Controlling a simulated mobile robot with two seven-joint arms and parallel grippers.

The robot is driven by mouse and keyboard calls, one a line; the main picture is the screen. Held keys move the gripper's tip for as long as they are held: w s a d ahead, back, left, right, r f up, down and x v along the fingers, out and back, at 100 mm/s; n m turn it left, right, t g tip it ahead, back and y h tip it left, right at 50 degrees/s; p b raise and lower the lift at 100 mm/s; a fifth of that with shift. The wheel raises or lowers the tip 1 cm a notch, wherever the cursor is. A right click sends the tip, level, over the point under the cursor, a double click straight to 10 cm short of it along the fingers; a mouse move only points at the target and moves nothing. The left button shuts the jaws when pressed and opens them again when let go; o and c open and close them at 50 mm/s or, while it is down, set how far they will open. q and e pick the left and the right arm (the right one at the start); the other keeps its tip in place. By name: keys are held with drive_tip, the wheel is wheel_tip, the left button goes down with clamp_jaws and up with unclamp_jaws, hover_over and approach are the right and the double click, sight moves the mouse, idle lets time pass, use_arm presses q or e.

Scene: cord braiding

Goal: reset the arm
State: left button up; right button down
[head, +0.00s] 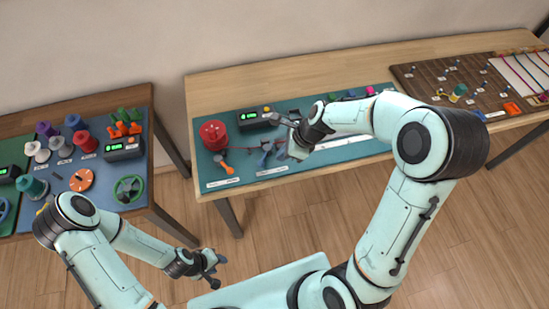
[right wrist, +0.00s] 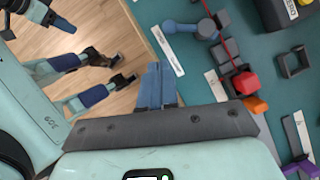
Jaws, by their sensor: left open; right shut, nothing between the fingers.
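My left gripper (head: 215,268) is open and empty in the head view, low over the wood floor in front of the tables. My right arm reaches across the middle table's teal mat (head: 232,162). My right gripper (head: 283,119) is at its far end, over the mat near a black device with a green display (head: 250,119). In the right wrist view its blue fingers (right wrist: 155,85) are shut together with nothing between them. A red cord (right wrist: 230,46) and a red block (right wrist: 245,82) lie beside them on the mat, apart from the fingers.
The middle mat also holds a red spool (head: 213,134) and an orange-handled tool (head: 223,165). The left table carries several coloured spools and an orange dial (head: 81,180). A brown pegged board (head: 440,82) lies on the right. Floor between the tables is clear.

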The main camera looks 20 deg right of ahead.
drive_tip(key=shift+s+d+r, duration=0.1)
drive_tip(key=shift+d+r, duration=0.15)
drive_tip(key=shift+d, duration=0.05)
drive_tip(key=s+f+n+g+h, duration=0.1)
drive_tip(key=s+f+n, duration=0.35)
drive_tip(key=f, duration=0.45)
drive_tip(key=s+f+n+g+h, duration=0.1)
drive_tip(key=s+f+n, duration=0.3)
drive_tip(key=f, duration=0.5)
drive_tip(key=s+a+f+n+y, duration=0.1)
drive_tip(key=s+a+f+n, duration=0.5)
drive_tip(key=n, duration=0.5)
drive_tip(key=s+f, duration=0.2)
drive_tip(key=s, duration=0.1)
drive_tip(key=shift+s+f, duration=0.3)
drive_tip(key=shift+f, duration=0.1)
drive_tip(key=shift+s+d, duration=0.1)
drive_tip(key=shift+d, duration=0.1)
